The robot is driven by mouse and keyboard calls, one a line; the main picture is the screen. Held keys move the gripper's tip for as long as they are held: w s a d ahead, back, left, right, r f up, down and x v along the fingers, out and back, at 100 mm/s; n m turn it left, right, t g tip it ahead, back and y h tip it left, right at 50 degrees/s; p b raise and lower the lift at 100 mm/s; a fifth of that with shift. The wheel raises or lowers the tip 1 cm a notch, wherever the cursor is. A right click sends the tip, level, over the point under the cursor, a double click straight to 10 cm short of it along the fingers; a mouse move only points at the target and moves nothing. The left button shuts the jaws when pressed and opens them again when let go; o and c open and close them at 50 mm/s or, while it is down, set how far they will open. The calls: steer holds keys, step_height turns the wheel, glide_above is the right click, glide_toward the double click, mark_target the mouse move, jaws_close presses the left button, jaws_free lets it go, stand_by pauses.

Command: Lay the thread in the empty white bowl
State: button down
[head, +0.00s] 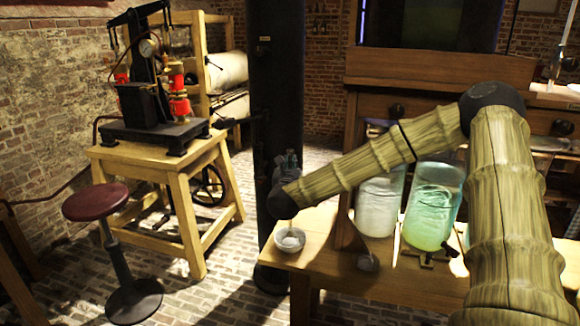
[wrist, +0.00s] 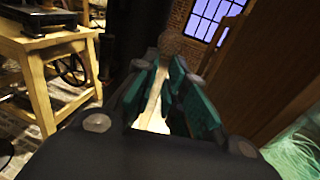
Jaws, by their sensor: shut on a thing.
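My gripper (head: 289,160) is at the end of my arm, above and behind a small pale bowl (head: 281,243) at the table's left corner. In the wrist view the teal fingers of my gripper (wrist: 165,75) are closed in around a pale, narrow thing, which I take to be the thread (wrist: 153,103). A brownish rounded shape (wrist: 180,47) shows just beyond the fingertips; I cannot tell whether it is part of the same thing. In the head view my wrist hides most of the grip. The bowl's inside looks pale, and its contents are unclear.
Glass jars, one whitish (head: 376,207) and one green (head: 432,205), stand on the wooden table (head: 330,277) right of the bowl. A small grey lump (head: 368,263) lies near the front. A dark column (head: 272,90) rises behind the gripper. A red stool (head: 95,202) stands left.

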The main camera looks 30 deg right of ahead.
steer(key=shift+r, duration=0.1)
step_height(320, 180, up, 8)
steer(key=p, duration=0.1)
steer(key=shift+p, duration=0.4)
stand_by(0.5)
stand_by(0.4)
